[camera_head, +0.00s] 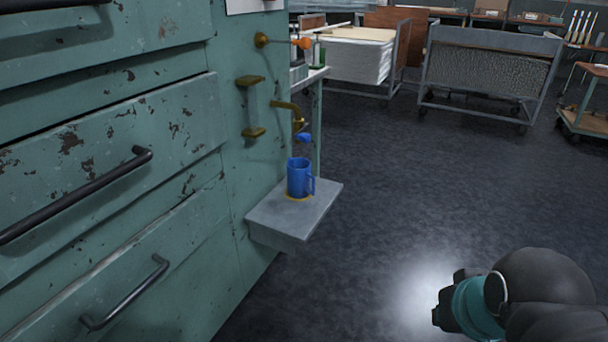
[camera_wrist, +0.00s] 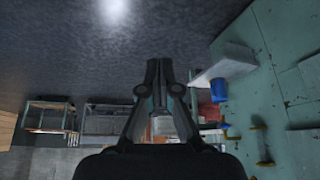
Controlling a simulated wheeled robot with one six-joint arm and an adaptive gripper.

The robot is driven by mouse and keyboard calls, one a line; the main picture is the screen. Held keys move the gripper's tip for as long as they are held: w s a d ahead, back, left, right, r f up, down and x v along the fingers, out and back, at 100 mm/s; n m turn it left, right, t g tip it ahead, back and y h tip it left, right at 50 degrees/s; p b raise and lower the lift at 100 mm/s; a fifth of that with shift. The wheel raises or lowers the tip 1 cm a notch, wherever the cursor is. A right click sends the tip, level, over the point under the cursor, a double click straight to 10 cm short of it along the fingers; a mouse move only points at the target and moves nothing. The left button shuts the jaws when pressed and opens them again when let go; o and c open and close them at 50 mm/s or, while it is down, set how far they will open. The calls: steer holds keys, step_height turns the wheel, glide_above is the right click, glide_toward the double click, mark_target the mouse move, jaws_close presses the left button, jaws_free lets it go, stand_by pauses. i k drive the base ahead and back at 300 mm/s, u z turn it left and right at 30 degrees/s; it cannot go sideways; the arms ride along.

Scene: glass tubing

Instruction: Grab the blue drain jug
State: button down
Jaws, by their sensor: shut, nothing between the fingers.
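The blue drain jug (camera_head: 298,178) stands upright on a small grey shelf (camera_head: 285,219) fixed to the green cabinet. Its handle points right. It sits on a yellowish ring mark, under a brass tap (camera_head: 291,107) with a blue part (camera_head: 302,137) below the spout. My gripper (camera_head: 437,314) is low at the right, well apart from the jug, over open floor. The wrist view is upside down. It shows my gripper (camera_wrist: 158,64) shut and empty, with the blue jug (camera_wrist: 218,91) and shelf (camera_wrist: 227,64) off to the right.
The green cabinet (camera_head: 228,120) with black drawer handles (camera_head: 80,195) fills the left. A brass-ended sight glass (camera_head: 252,108) and an orange-knobbed valve (camera_head: 302,43) stick out above the shelf. Grey carts (camera_head: 490,75) stand at the back. The floor (camera_head: 400,190) between is clear.

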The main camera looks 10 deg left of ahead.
mark_target(299, 177)
steer(key=z, duration=0.55)
steer(key=i, duration=1.95)
steer(key=u, duration=2.85)
